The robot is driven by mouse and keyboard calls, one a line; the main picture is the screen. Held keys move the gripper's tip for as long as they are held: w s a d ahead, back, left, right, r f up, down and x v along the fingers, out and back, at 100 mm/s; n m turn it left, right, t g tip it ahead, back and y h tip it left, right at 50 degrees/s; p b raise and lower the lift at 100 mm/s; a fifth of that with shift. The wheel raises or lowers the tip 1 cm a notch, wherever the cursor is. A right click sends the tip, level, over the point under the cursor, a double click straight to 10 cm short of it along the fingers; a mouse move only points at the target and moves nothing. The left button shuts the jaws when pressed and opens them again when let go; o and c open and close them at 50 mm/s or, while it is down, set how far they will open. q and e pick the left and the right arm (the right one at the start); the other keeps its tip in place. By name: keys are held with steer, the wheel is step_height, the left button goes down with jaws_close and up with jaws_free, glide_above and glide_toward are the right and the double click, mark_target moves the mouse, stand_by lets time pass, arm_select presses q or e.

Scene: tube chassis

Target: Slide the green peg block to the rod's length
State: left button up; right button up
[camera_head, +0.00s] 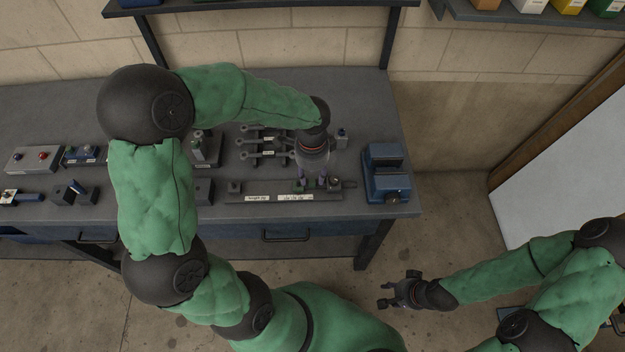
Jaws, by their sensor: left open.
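A dark length jig (240,197) with white labels lies along the front edge of the workbench. A small block with a green tint, likely the green peg block (299,187), sits on the jig near its middle. My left gripper (314,182) points down over the jig, open, its fingertips at or just right of that block. I cannot tell whether they touch it. The gripper partly hides the jig there, and I cannot make out the rod for certain. My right gripper (382,295) is open and empty, over the floor in front of the bench.
A blue vise-like block (386,173) stands right of the jig. Dark forked fixtures (262,143) stand behind it. A grey box with coloured buttons (34,158) and small blocks are at the left. My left arm covers part of the bench. The bench's back right is clear.

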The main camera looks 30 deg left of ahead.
mark_target(325, 184)
arm_select(q)
steer(key=shift+f, duration=1.4)
jaws_close()
steer(key=shift+w+d+r, duration=0.15)
steer(key=shift+w+d, duration=0.1)
steer(key=shift+d, duration=0.05)
jaws_free()
steer(key=shift+w, duration=0.1)
